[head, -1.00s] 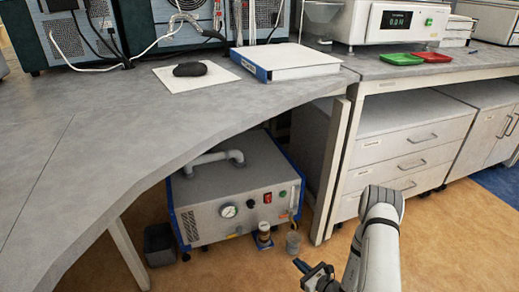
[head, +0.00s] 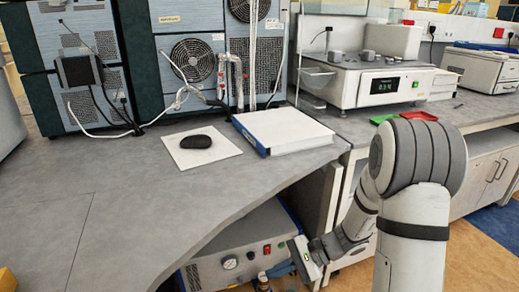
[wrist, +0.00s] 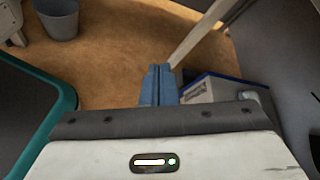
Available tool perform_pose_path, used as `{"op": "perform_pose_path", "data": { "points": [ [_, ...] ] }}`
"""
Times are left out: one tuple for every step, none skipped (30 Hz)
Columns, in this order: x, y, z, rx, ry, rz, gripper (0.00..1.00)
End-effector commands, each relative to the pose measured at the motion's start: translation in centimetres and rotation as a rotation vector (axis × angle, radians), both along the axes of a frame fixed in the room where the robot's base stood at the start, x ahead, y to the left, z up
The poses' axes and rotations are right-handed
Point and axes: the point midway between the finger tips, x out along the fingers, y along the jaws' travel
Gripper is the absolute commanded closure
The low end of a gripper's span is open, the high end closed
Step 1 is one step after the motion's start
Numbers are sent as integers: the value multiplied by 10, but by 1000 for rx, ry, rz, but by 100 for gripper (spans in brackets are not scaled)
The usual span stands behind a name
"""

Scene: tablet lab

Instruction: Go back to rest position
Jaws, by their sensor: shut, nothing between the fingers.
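My gripper (head: 281,270) hangs low at the front edge of the bench in the head view, in front of the machine under the bench. In the wrist view its blue fingers (wrist: 158,86) are together with nothing between them, pointing down over the tan floor (wrist: 115,70). My arm is folded, with its large grey joint at the right of the head view.
A grey bench (head: 110,210) carries a black mouse on a white pad (head: 222,146), a white binder (head: 285,130) and a balance-like device (head: 345,85). The boxy machine (head: 215,258) stands beneath. A grey bin (wrist: 60,22) stands on the floor.

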Motion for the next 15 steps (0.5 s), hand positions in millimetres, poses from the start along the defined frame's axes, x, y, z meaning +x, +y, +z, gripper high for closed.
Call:
{"op": "perform_pose_path", "data": {
  "points": [
    [-12,0,35,-55,-47,62,100],
    [-19,-1,47,-88,-70,97,100],
    [-29,-4,61,-134,-103,144,100],
    [-35,-6,73,-167,-129,178,100],
    [-42,-8,83,-202,-154,212,100],
    [-51,-12,97,-249,-188,254,100],
    [-57,-15,108,-286,-214,286,100],
    [-63,-19,118,-323,-242,316,100],
    [-71,-23,132,-371,-278,357,100],
    [-76,-28,142,-410,-308,385,100],
    [-81,-32,152,-447,-336,413,100],
    [-88,-38,165,-499,-376,449,100],
    [-92,-42,175,-537,-406,474,100],
    [-96,-47,185,-576,-436,499,100],
    [-102,-53,198,-629,-477,532,100]
  ]
}}
